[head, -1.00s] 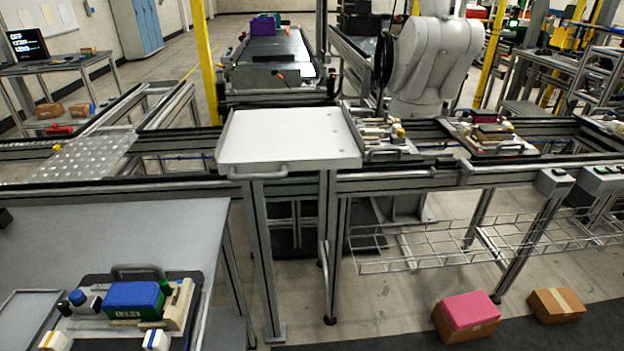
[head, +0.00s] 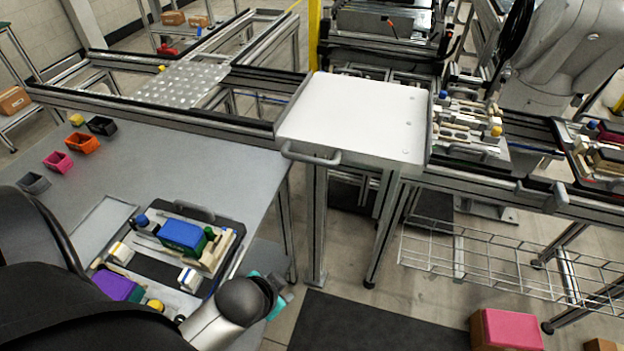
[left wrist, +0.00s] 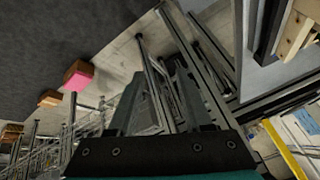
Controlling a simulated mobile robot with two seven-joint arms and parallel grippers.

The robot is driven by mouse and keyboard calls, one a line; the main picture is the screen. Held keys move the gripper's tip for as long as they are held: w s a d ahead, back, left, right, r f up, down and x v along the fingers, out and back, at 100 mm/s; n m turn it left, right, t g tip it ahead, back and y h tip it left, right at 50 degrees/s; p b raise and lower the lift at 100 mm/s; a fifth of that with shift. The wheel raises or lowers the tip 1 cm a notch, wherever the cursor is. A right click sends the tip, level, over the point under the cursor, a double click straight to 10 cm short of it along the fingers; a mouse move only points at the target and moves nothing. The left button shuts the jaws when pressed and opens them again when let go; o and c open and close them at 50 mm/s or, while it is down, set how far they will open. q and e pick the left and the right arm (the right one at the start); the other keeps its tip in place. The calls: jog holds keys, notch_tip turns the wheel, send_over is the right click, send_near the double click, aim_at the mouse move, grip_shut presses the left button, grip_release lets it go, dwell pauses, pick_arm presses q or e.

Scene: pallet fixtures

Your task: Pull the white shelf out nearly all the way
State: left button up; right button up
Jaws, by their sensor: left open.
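The white shelf (head: 358,115) is a flat tray with raised side rims, set between the rails in the middle of the head view. Its grey bar handle (head: 311,156) is on the front edge, facing me. My left gripper (head: 280,298) is low in the head view, at the end of my arm beside the grey table's right edge. It is well below and in front of the handle, touching nothing visible. In the left wrist view its two fingers (left wrist: 156,92) stand apart with nothing between them. I cannot make out the shelf there. My right gripper is not in view.
The grey table (head: 200,160) at left holds a pallet fixture with a blue block (head: 183,236) and several small bins. A wire rack (head: 500,262) hangs below the right rails. A pink-topped box (head: 508,330) is on the floor. Space before the handle is clear.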

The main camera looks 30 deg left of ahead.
pick_arm(q)
jog(key=w+a+r+m+t+y, duration=0.1)
jog(key=w+a+r+m+t, duration=0.2)
jog(key=w+a+r+t, duration=0.35)
jog(key=m+t+h+p, duration=0.1)
jog(key=m+t+h, duration=0.1)
jog(key=m+h, duration=1.15)
send_near(310, 157)
jog(key=shift+w+d+f+m+y+b, duration=0.15)
jog(key=shift+w+d+m+y, duration=0.35)
jog(key=shift+w+d, duration=0.7)
jog(key=shift+w+d+f+m+y+b, duration=0.15)
jog(key=shift+w+d+m+y, duration=0.3)
jog(key=shift+w+d, duration=0.7)
jog(key=shift+w+d+f+m+y+b, duration=0.15)
jog(key=shift+w+d+m+y, duration=0.3)
jog(key=shift+w+d, duration=0.75)
jog(key=shift+w+a+r, duration=0.1)
jog(key=shift+w+a, duration=0.25)
grip_shut()
